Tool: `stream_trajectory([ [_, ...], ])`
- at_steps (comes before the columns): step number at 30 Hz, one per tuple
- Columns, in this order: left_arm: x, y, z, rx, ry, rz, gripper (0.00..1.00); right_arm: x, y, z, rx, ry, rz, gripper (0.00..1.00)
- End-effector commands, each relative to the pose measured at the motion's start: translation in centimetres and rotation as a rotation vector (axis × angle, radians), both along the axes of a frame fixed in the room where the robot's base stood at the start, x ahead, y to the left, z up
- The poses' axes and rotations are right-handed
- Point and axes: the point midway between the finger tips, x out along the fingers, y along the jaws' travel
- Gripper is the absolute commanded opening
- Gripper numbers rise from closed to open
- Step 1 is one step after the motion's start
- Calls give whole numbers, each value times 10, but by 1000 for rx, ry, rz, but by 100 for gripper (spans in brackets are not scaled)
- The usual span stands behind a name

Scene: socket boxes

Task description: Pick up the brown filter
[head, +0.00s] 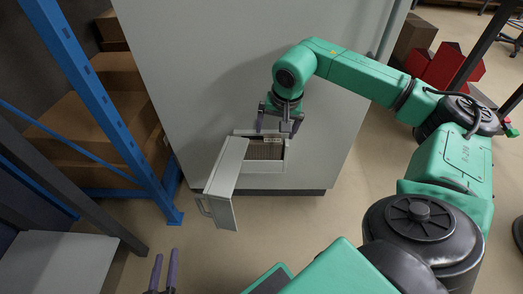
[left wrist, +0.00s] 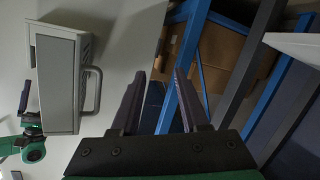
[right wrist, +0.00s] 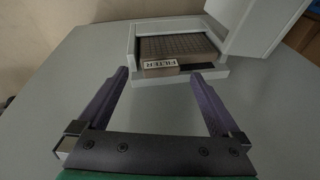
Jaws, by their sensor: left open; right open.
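The brown filter (right wrist: 178,52) sits in an open grey box on the cabinet wall, with a white FILTER label (right wrist: 160,64) on its near edge. In the head view the filter (head: 262,152) shows inside the box. My right gripper (head: 277,126) is just above the box, open and empty, its fingers apart; in the right wrist view the gripper (right wrist: 168,78) faces the box and the filter lies beyond the fingertips. My left gripper (head: 165,254) is open and empty at the bottom left, well away from the box; its fingers also show in the left wrist view (left wrist: 158,78).
The box door (head: 226,180) hangs open toward the left with a handle on it. A blue rack (head: 98,98) with cardboard boxes (head: 118,112) stands left. A grey table surface (head: 58,262) is at the lower left. The floor before the cabinet is clear.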

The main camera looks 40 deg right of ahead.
Motion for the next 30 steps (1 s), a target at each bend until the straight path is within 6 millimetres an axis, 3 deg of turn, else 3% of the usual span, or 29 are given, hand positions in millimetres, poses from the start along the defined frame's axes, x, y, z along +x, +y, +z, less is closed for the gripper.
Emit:
stream_trajectory([
  [9,50,4,72,-33,-234,37,45,6,-1,-12,0,-1,-1,100],
  [21,84,12,170,-79,-524,80,45,11,-2,-30,2,-1,0,100],
  [25,86,13,182,-84,-559,86,45,11,-3,-32,2,-1,0,100],
  [30,87,13,183,-85,-560,85,45,11,-3,-31,2,-1,0,100],
])
